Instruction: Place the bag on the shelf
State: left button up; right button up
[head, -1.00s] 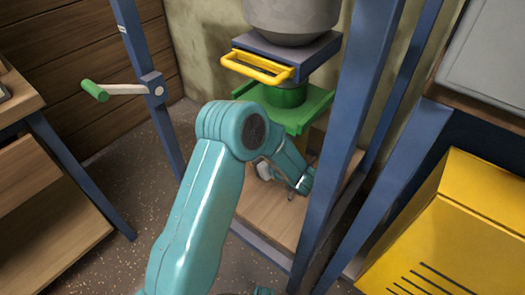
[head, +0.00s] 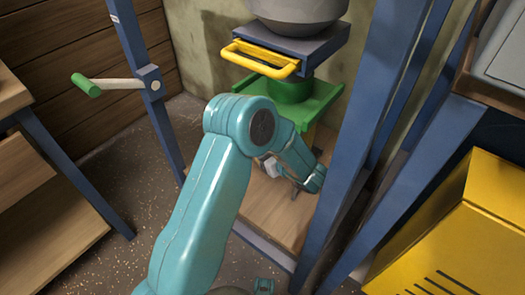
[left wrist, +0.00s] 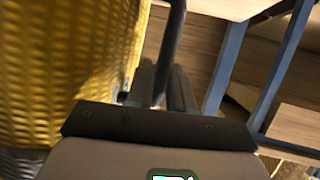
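A yellow woven bag (left wrist: 70,60) fills the left of the left wrist view, with a dark ribbed lower part. A dark strap (left wrist: 173,35) runs down between the fingers of my left gripper (left wrist: 163,90), which look closed on it. The bag does not show in the head view. There a teal arm of mine rises from the lower left and bends down toward small dark fingers (head: 295,192); I cannot tell which arm it is or whether they are open. Wooden shelving (head: 50,235) with blue legs stands at the left and resembles the wood behind the bag.
A blue post frame (head: 345,160) surrounds a wooden floor panel (head: 265,215). A yellow handle (head: 260,60) and a green platform (head: 318,98) sit under a grey vessel (head: 297,12). A green-gripped crank (head: 85,85) juts left. A yellow cabinet (head: 465,235) stands right.

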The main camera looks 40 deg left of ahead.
pick_arm(q)
jog(key=o, duration=0.4)
jog(key=shift+c, duration=0.2)
jog(key=w+p+v, duration=0.1)
jog(key=p+v, duration=0.2)
jog(key=v, duration=0.4)
jog(key=shift+s+d, duration=0.25)
jog(key=shift+s, duration=0.2)
jog(key=shift+r, duration=0.1)
